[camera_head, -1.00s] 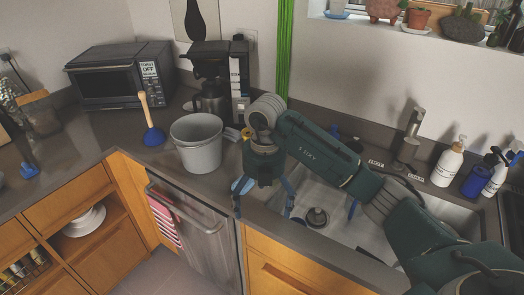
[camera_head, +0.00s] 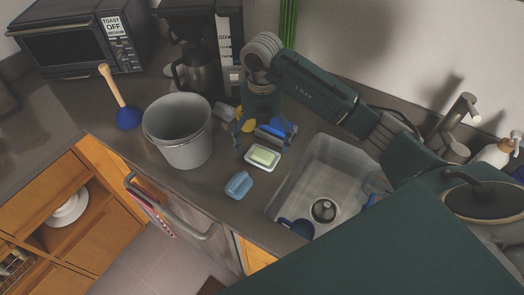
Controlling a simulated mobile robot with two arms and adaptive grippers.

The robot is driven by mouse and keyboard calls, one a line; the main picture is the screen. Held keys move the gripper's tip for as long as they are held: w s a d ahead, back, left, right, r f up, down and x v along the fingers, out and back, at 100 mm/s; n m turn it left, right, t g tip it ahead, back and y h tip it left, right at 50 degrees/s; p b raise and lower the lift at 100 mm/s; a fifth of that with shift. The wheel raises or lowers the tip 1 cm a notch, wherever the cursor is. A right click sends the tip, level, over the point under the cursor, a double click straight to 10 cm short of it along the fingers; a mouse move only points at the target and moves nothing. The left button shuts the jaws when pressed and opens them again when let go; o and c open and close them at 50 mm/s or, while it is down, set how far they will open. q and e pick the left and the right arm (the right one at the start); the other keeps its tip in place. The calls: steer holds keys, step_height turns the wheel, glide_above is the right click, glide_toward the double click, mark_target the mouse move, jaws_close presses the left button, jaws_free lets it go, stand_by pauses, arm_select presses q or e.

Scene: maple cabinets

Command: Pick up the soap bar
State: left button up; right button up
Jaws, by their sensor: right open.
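The pale green soap bar (camera_head: 264,156) lies in a small white dish on the dark countertop, left of the sink. My right gripper (camera_head: 264,147) points down over the counter just behind the dish. Its fingers are spread wide, one toward the left of the soap and one toward the right, with nothing held between them. I cannot tell how high the fingertips are above the counter. My left gripper is not in view.
A blue sponge-like block (camera_head: 238,185) lies in front of the dish. A grey bucket (camera_head: 180,150) stands to the left, with a plunger (camera_head: 127,117) beyond it. The sink (camera_head: 318,175) is to the right, with a faucet (camera_head: 458,115) behind. A coffee maker (camera_head: 200,60) stands at the back.

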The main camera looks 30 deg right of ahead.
mark_target(262, 154)
steer(key=shift+s+f, duration=0.1)
steer(key=shift+f, duration=0.45)
steer(key=shift+d+f, duration=0.15)
steer(key=shift+f, duration=0.2)
steer(key=f+p, duration=0.2)
steer(key=f, duration=0.1)
steer(key=f+p, duration=0.1)
steer(key=f, duration=0.1)
steer(key=shift+w, duration=0.3)
steer(key=shift+d+f, duration=0.1)
steer(key=shift+f, duration=0.1)
steer(key=shift+c, duration=1.3)
steer(key=c, duration=1.3)
steer(key=shift+c, duration=0.6)
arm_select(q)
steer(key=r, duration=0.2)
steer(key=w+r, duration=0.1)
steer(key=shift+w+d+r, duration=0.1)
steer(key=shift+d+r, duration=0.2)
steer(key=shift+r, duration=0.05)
